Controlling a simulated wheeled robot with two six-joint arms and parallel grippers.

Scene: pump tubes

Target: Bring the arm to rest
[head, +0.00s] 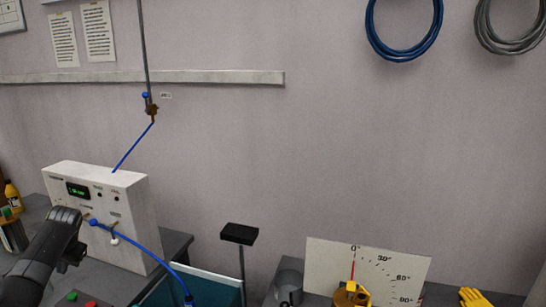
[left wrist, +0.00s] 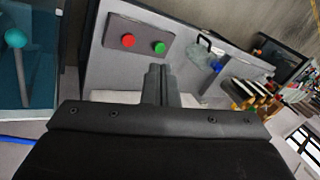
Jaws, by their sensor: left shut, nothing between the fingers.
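My left arm (head: 45,252) comes in from the lower left of the head view, in front of the white pump box. Its fingertips cannot be made out there. In the left wrist view my left gripper (left wrist: 161,74) has its fingers together with nothing between them. Behind the fingers in that view is a grey surface with a dark panel holding a red button (left wrist: 128,40) and a green button (left wrist: 159,47). My right gripper is not in view.
The white pump box (head: 127,205) has a blue tube (head: 145,248) curving from its front and another (head: 133,146) rising to a wall valve (head: 151,108). A black-topped post (head: 240,234), a dial board (head: 323,262) and yellow gloves (head: 472,298) stand to the right.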

